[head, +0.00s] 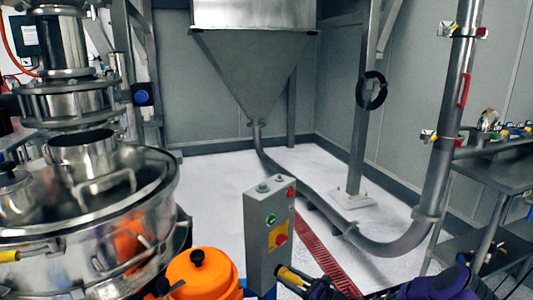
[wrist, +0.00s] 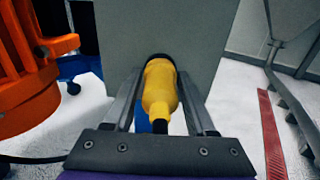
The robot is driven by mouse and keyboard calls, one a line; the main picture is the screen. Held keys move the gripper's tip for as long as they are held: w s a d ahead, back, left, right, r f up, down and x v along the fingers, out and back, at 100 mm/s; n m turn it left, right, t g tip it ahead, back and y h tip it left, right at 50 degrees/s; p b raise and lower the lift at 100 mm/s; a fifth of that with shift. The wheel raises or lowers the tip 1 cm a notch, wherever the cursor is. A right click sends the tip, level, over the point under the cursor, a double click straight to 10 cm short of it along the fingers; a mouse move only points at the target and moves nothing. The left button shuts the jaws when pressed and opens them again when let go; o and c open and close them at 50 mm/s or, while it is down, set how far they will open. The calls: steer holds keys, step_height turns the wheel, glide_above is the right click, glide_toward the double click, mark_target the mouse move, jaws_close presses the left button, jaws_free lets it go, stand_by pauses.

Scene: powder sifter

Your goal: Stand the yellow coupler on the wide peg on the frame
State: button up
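The yellow coupler (wrist: 160,92) is bottle-shaped, with a dark end. In the wrist view it lies lengthwise between the two fingers of my gripper (wrist: 162,82), which press close on its sides near their tips. In the head view the coupler (head: 290,275) shows at the bottom, at the tip of my gripper (head: 305,281), in front of the foot of the grey control box. I cannot make out the wide peg or tell which structure is its frame.
The grey control box (head: 268,240) stands close ahead; its side (wrist: 205,40) fills the wrist view's middle. An orange unit (head: 202,275) is to its left, beside the steel sifter (head: 95,225). A pipe (head: 385,246) and steel shelves (head: 495,175) are right. White floor lies between.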

jaws_close()
steer(key=shift+s, duration=0.15)
steer(key=shift+p+v, duration=0.7)
steer(key=shift+v, duration=2.2)
steer(key=shift+d, duration=0.1)
